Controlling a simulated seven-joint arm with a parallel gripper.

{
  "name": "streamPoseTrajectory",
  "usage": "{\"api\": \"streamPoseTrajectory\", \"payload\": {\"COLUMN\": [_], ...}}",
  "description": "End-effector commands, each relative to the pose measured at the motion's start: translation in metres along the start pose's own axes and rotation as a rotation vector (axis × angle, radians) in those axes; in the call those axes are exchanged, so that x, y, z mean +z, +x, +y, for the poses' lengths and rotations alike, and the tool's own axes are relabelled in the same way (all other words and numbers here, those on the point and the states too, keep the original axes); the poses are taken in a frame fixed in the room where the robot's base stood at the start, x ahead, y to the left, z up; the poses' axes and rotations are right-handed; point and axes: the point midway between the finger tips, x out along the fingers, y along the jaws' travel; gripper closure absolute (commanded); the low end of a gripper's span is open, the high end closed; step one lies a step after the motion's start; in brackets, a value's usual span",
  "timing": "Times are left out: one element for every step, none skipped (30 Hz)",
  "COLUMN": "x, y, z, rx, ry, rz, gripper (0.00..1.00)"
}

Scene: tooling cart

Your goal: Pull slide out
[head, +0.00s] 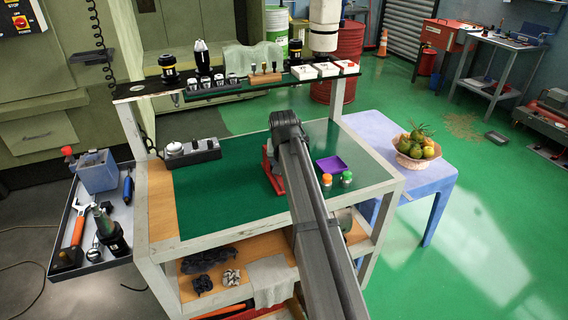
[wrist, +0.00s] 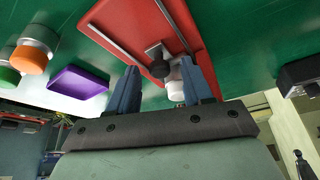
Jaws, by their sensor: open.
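A red slide base (wrist: 125,28) with two metal rails lies on the green mat. On it, in the wrist view, sits a slide with a black knob (wrist: 159,67) and a white cylindrical part (wrist: 175,90) beside it. My gripper (wrist: 160,80) is open, with its two blue fingers apart and pointing toward the slide. In the picture the knob and white part lie between the fingers; whether the fingers touch them I cannot tell.
A purple tray (head: 331,164) and two small capped jars, orange (head: 327,179) and green (head: 347,177), stand right of the base. A grey-black fixture (head: 192,152) sits at the mat's left back. A loaded shelf (head: 130,90) spans the cart's back. The mat's left front is clear.

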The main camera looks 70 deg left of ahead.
Motion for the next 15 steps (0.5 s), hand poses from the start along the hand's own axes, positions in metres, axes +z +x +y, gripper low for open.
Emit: {"api": "streamPoseTrajectory", "payload": {"x": [0.0,0.0,0.0,0.0,0.0001,0.0001,0.0001,0.0001,0.0001,0.0002,0.0002,0.0002,0.0002,0.0002,0.0002], "y": [0.0,0.0,-0.0001,-0.0001,-0.0001,-0.0001,-0.0001,-0.0001,-0.0001,-0.0001,-0.0002,-0.0002,-0.0002,-0.0002,-0.0002], "z": [0.0,0.0,0.0001,0.0001,0.0001,0.0,0.0,0.0,0.0,0.0,0.0,0.0001,0.0001,0.0001,0.0], "rx": [0.0,0.0,0.0,0.0,0.0,0.0,0.0,0.0,0.0,0.0,0.0,0.0,0.0,0.0,0.0], "ry": [0.0,0.0,0.0,0.0,0.0,0.0,0.0,0.0,0.0,0.0,0.0,0.0,0.0,0.0,0.0], "rz": [0.0,0.0,0.0,0.0,0.0,0.0,0.0,0.0,0.0,0.0,0.0,0.0,0.0,-0.001,-0.001], "gripper": [0.5,0.5,0.5,0.53,0.56,0.59,0.62,0.65,0.69,0.72,0.75,0.79,0.81,0.84,0.88]}}
